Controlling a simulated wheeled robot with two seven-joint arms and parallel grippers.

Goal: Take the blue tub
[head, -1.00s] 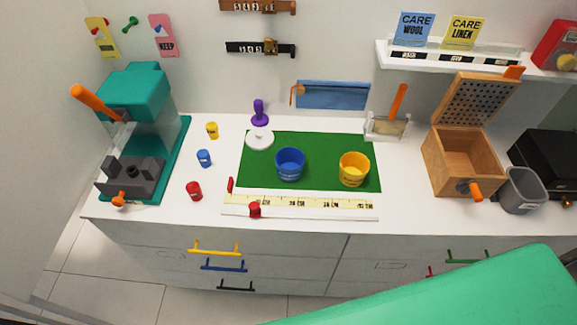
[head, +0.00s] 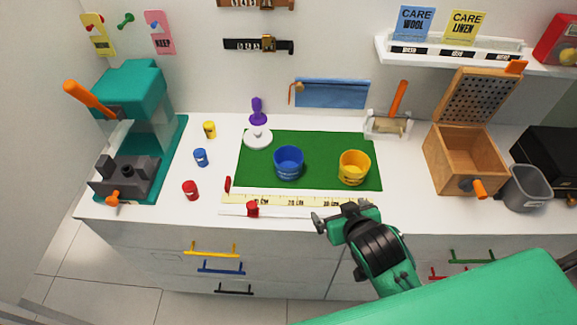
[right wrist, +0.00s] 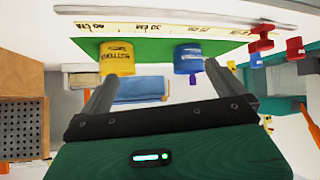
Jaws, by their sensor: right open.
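The blue tub (head: 288,164) stands upright on the green mat (head: 262,180), left of the yellow tub (head: 354,168). Both tubs look open and empty from above. My right gripper (head: 338,210) is over the counter's front edge, in front of the mat and nearer the yellow tub than the blue one. It is open and touches neither tub. In the right wrist view, which looks upside down, the blue tub (right wrist: 188,58) shows near one finger and the yellow tub (right wrist: 117,57) near the other, both beyond the fingertips. My left gripper is not in view.
A ruler strip (head: 290,199) with a red slider (head: 253,208) lies along the mat's front. Small red (head: 190,190), blue (head: 201,157) and yellow (head: 209,129) pots stand left. A green press (head: 136,100) is far left, an open wooden box (head: 465,160) right.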

